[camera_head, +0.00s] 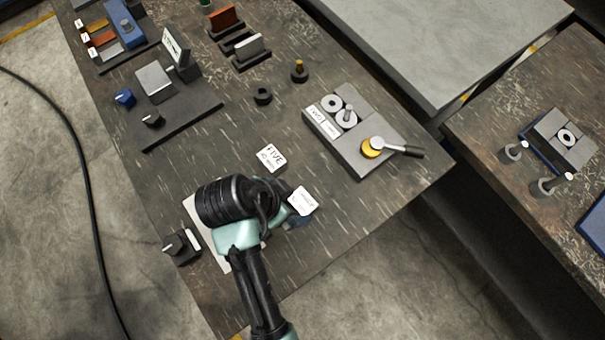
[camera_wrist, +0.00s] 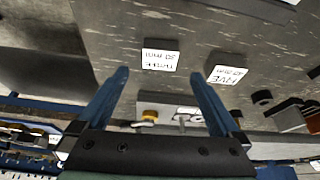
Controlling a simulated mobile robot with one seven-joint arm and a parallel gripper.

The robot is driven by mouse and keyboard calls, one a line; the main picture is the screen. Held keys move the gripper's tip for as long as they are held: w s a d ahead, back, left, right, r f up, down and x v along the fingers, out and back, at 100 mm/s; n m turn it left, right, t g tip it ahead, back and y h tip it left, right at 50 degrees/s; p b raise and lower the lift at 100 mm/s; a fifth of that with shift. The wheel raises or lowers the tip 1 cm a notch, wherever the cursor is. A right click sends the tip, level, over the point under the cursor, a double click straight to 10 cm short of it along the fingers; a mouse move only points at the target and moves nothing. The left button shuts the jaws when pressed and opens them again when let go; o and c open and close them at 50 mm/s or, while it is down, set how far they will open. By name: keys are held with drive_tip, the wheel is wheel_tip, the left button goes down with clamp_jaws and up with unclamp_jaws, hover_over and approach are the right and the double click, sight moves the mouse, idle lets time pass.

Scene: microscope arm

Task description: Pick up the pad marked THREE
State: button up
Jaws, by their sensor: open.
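The pad marked THREE is a small white-topped block (camera_head: 303,200) on the dark workbench in the head view, just right of my gripper (camera_head: 287,214). Its lettering is too small to read surely there. In the wrist view a white pad (camera_wrist: 160,60), with upside-down lettering that looks like THREE, lies ahead between the lines of my fingertips (camera_wrist: 158,74). A similar pad marked FIVE (camera_head: 270,157) lies farther up the bench; it also shows in the wrist view (camera_wrist: 227,74). My gripper is open with nothing between its blue fingers.
A grey fixture plate (camera_head: 362,136) with rings and a yellow-ended tool (camera_head: 371,148) stands to the right. A black knob block (camera_head: 182,247) is left of my arm. A dark ring (camera_head: 262,95) and a dark plate (camera_head: 180,118) lie farther back. Bare bench surrounds the pads.

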sight(301, 203)
drive_tip(key=shift+x, duration=1.2)
drive_tip(key=shift+w+d+f, duration=0.15)
drive_tip(key=shift+f, duration=0.3)
drive_tip(key=x, duration=0.4)
drive_tip(key=shift+d+f, duration=0.1)
drive_tip(key=shift+f, duration=0.1)
clamp_jaws()
drive_tip(key=shift+w+r, duration=0.1)
drive_tip(key=shift+w, duration=0.05)
